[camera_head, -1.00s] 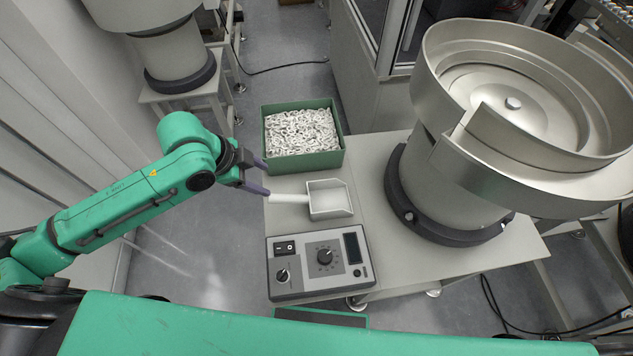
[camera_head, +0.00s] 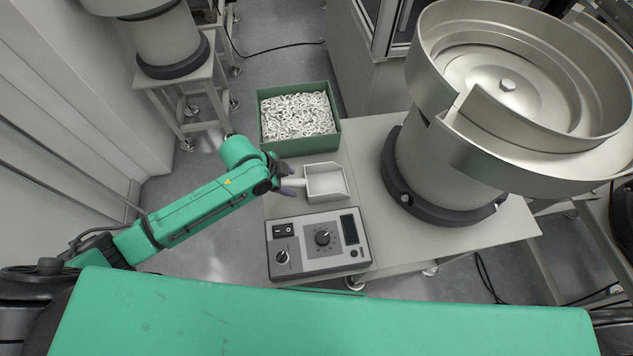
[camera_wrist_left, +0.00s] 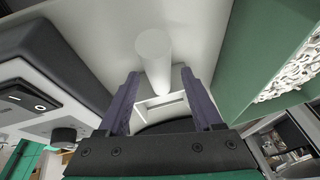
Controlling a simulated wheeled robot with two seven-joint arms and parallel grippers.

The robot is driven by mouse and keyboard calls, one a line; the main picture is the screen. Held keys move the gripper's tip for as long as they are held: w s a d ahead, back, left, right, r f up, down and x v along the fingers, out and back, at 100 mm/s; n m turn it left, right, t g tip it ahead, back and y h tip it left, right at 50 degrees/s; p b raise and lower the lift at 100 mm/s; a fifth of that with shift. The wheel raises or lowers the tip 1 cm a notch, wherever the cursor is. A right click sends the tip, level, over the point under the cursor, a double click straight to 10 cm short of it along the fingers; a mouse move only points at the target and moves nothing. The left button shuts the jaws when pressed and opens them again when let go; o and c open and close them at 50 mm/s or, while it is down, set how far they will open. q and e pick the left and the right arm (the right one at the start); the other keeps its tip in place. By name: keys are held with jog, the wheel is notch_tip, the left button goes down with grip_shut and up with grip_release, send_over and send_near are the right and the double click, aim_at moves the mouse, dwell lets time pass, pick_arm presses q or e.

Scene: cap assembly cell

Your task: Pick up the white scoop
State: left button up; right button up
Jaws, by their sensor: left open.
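The white scoop (camera_head: 326,183) lies on the table between the green bin and the control box, its handle pointing left toward my left gripper. My left gripper (camera_head: 290,181) is open at the handle, with its fingers on either side of it in the head view. In the left wrist view, the white round handle (camera_wrist_left: 153,60) shows between and just beyond the two purple fingers of the left gripper (camera_wrist_left: 159,90). The jaws are not closed on it. My right gripper is not in view.
A green bin (camera_head: 300,147) full of white rings stands behind the scoop. A control box (camera_head: 318,247) with knobs stands in front. A large metal bowl feeder (camera_head: 445,175) is to the right on the same table (camera_head: 460,262).

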pick_arm(q)
jog(key=shift+f, duration=0.25)
dwell(0.4)
grip_shut()
